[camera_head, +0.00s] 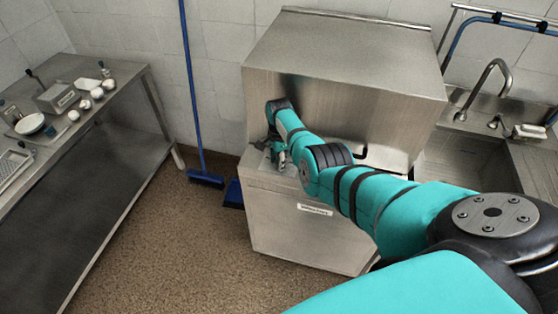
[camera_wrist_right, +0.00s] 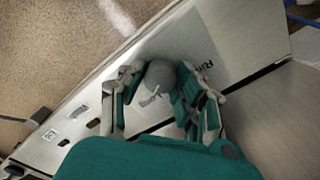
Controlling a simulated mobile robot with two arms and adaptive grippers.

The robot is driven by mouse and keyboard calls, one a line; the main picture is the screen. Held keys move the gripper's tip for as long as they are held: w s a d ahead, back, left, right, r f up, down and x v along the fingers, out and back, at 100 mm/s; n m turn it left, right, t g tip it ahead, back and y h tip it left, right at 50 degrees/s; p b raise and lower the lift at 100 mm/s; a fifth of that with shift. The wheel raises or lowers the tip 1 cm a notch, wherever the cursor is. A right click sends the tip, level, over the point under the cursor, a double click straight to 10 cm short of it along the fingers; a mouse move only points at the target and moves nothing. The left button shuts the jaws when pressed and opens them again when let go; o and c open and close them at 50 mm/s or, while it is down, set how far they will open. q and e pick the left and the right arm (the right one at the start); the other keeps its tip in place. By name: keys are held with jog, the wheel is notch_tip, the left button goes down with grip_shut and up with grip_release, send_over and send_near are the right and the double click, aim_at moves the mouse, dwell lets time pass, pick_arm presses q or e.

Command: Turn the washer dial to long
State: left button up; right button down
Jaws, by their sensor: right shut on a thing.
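The washer (camera_head: 345,75) is a stainless steel box machine with a hood above a lower cabinet, in the middle of the head view. Its grey round dial (camera_wrist_right: 160,77) shows in the right wrist view on a flat panel, with partly readable lettering around it. My right gripper (camera_wrist_right: 157,95) has its fingers on both sides of the dial and is shut on it. In the head view my right gripper (camera_head: 279,155) is at the front left of the washer, and the dial is hidden there. I cannot read the dial's setting. My left gripper is not in view.
A steel table (camera_head: 110,110) with a white bowl (camera_head: 30,124) and small items stands at the left. A blue broom (camera_head: 205,178) leans on the wall beside the washer. A sink with a tap (camera_head: 490,85) is at the right. The floor between is clear.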

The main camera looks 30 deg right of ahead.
jog(key=shift+w, duration=0.1)
jog(key=c, duration=0.9)
grip_release()
jog(key=shift+c, duration=0.2)
jog(key=shift+r, duration=0.1)
notch_tip(320, 180, up, 12)
